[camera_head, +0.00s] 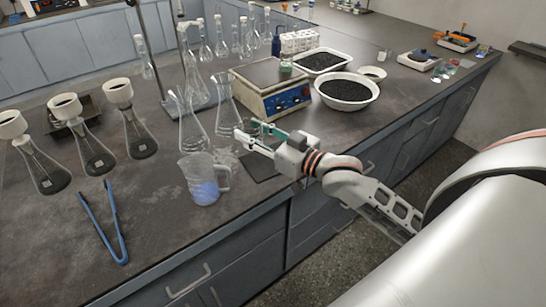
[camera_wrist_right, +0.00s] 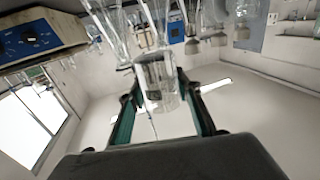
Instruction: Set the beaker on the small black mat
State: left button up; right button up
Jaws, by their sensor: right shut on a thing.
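The beaker (camera_wrist_right: 157,82) is clear glass and shows between the two fingers in the right wrist view. My right gripper (camera_wrist_right: 160,112) is shut on it; in the head view the same gripper (camera_head: 246,134) reaches left over the bench. There the beaker is hard to make out, with clear glass by the fingertips among other glassware. The small black mat (camera_head: 262,167) lies on the bench below my right gripper, partly hidden by it. Whether the beaker's base touches anything is not clear. My left gripper is not in view.
A handled jug with blue contents (camera_head: 203,188) stands near the bench's front edge, left of the mat. Tall flasks (camera_head: 192,130) stand close behind it. A balance (camera_head: 272,88) and a bowl of dark grains (camera_head: 346,90) are farther back. Blue tongs (camera_head: 108,228) lie at left.

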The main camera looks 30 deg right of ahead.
notch_tip(320, 180, up, 7)
send_over(265, 162)
jog(key=shift+y, duration=0.3)
notch_tip(265, 162, down, 15)
jog(key=b, duration=0.2)
jog(key=shift+f+b, duration=0.2)
jog(key=shift+b, duration=0.15)
jog(key=shift+f, duration=0.35)
notch_tip(265, 162, down, 4)
jog(key=shift+r+b, duration=0.2)
jog(key=shift+b, duration=0.35)
jog(key=shift+f, duration=0.25)
jog(key=shift+r, duration=0.1)
jog(key=o, duration=1.2)
jog(key=shift+c, duration=0.2)
